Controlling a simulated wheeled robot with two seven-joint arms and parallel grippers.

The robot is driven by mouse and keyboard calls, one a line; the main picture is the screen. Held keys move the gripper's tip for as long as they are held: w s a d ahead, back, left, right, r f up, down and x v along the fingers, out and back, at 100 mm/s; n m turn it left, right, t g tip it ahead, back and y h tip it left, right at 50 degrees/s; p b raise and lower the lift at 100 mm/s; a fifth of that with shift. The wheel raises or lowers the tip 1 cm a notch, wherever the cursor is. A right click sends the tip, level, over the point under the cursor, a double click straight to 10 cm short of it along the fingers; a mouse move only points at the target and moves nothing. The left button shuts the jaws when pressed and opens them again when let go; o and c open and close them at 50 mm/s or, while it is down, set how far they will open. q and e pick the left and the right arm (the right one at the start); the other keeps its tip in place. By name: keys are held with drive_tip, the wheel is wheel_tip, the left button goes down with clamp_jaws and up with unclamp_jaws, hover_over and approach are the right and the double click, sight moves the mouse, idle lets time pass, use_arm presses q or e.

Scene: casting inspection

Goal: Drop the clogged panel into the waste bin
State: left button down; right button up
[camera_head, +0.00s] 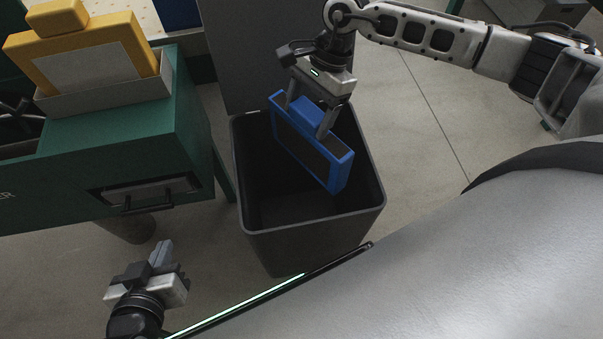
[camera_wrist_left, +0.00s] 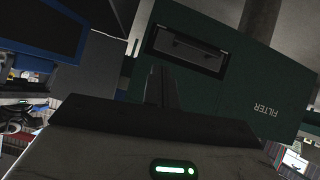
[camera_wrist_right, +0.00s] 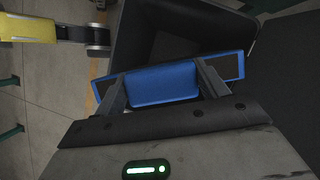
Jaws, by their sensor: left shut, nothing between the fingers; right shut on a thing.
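A blue-framed panel with a dark face (camera_head: 308,150) hangs from my right gripper (camera_head: 308,118) over the open mouth of the dark waste bin (camera_head: 254,232). My right gripper is shut on the panel's blue top block. In the right wrist view the fingers (camera_wrist_right: 162,86) clasp the blue block of the panel (camera_wrist_right: 165,84), with the bin (camera_wrist_right: 122,40) beyond it. Part of the panel seems to reach below the rim; I cannot tell how deep. My left gripper (camera_head: 161,252) is shut and empty, low at the left, apart from the bin.
A green cabinet (camera_head: 85,165) with a handled front stands left of the bin. On it a yellow-framed panel (camera_head: 85,55) sits in a grey holder (camera_head: 105,98). Concrete floor shows right of the bin.

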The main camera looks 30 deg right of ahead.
drive_tip(key=shift+f+b, duration=0.45)
drive_tip(key=shift+f, duration=0.9)
drive_tip(key=o, duration=1.7)
drive_tip(key=shift+r, duration=0.1)
drive_tip(key=v, duration=1.6)
drive_tip(key=shift+b, duration=0.35)
